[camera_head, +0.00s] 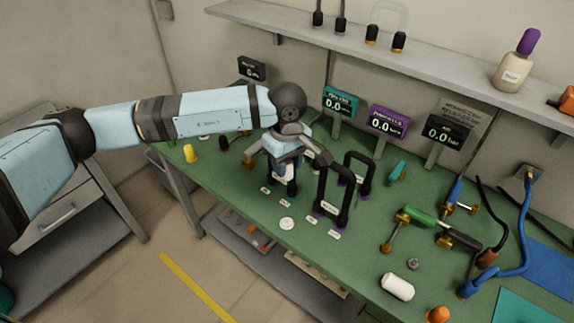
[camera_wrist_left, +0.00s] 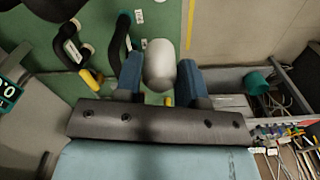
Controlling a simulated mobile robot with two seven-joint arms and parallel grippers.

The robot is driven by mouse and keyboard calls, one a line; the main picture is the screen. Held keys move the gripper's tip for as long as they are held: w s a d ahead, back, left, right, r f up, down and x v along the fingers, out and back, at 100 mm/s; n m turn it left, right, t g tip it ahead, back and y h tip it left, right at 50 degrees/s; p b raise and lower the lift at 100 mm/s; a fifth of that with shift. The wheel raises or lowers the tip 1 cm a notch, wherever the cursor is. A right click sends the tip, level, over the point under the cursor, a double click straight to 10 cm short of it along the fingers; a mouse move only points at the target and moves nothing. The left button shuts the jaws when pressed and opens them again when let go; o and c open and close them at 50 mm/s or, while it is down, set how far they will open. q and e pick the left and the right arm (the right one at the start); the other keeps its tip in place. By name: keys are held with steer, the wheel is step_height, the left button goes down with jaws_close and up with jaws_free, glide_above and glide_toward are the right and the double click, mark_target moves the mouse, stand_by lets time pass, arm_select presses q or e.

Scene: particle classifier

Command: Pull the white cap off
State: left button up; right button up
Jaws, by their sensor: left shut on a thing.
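My left gripper (camera_head: 284,182) reaches down over the green bench among the black hoops in the head view. In the left wrist view its two blue fingers (camera_wrist_left: 160,80) stand on either side of a pale, rounded white cap (camera_wrist_left: 158,62) and are shut on it. In the head view the gripper and arm hide the held cap. What lies under the cap is hidden in both views. Another white cylinder (camera_head: 397,286) lies on its side near the bench's front edge. My right gripper is not in view.
Tall black hoops (camera_head: 333,190) stand just right of the gripper. A small white disc (camera_head: 287,223) lies in front of it. Hose fittings (camera_head: 415,217) and blue hoses (camera_head: 525,215) crowd the right side. Small displays (camera_head: 387,122) stand behind. A shelf (camera_head: 440,65) runs along the wall.

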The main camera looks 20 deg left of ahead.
arm_select(q)
steer(key=shift+r+p, duration=0.6)
steer(key=shift+r, duration=1.7)
steer(key=shift+r, duration=0.1)
steer(key=shift+r, duration=1.4)
